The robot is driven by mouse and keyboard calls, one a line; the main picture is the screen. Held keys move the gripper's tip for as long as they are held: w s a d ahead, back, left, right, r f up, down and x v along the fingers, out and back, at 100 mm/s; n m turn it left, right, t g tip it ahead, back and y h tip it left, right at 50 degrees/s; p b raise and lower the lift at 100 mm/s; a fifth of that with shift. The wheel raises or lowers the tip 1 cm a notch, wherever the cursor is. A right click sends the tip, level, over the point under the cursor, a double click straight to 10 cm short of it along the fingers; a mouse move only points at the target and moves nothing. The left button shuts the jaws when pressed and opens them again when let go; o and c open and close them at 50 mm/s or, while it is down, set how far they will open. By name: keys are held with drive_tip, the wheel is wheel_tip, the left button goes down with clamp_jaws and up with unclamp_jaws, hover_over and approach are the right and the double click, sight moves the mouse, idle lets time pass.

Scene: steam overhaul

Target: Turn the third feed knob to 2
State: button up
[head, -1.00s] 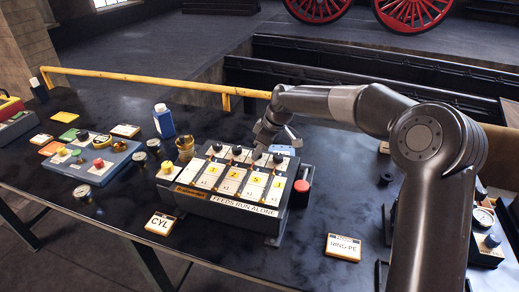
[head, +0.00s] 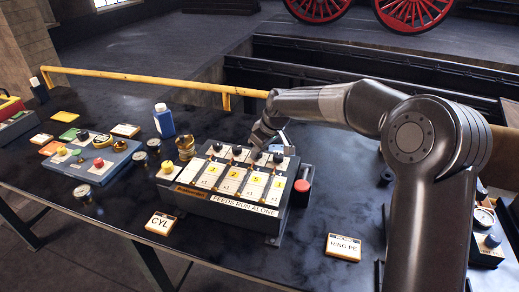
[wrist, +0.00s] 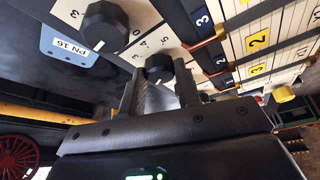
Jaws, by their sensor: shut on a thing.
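The feed panel (head: 222,208) is a grey sloped box marked "FEEDS RUN ALONE", with a row of black knobs along its back edge. Its yellow cards read 3, 2, 5, 1 from left to right. My gripper (head: 262,143) reaches down from behind onto the third knob (head: 257,155). In the wrist view my gripper (wrist: 160,84) has one finger on each side of that knob (wrist: 158,66), shut on it. A white pointer line shows on the knob, but the fingers hide part of the dial, and I cannot read its setting. The fourth knob (wrist: 105,26) is beside it, free.
A red button (head: 301,186) stands at the panel's right end, and a brass cup (head: 185,148) at its left. A blue "PN 16" plate (wrist: 70,48) lies close behind the panel. A blue box with knobs (head: 100,160) is further left. The table front is mostly clear.

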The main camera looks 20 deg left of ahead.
drive_tip(key=m+t, duration=0.1)
drive_tip(key=m, duration=0.1)
drive_tip(key=m+h, duration=0.1)
drive_tip(key=m, duration=0.2)
drive_tip(key=shift+s+a+m+t, duration=0.2)
drive_tip(key=shift+m+t, duration=0.1)
drive_tip(key=shift+t, duration=0.1)
drive_tip(key=shift+d, duration=0.1)
drive_tip(key=o, duration=1)
drive_tip(key=shift+c, duration=0.2)
drive_tip(key=shift+r, duration=0.1)
drive_tip(key=v, duration=1)
drive_tip(key=shift+s+r, duration=0.15)
drive_tip(key=shift+r, duration=0.15)
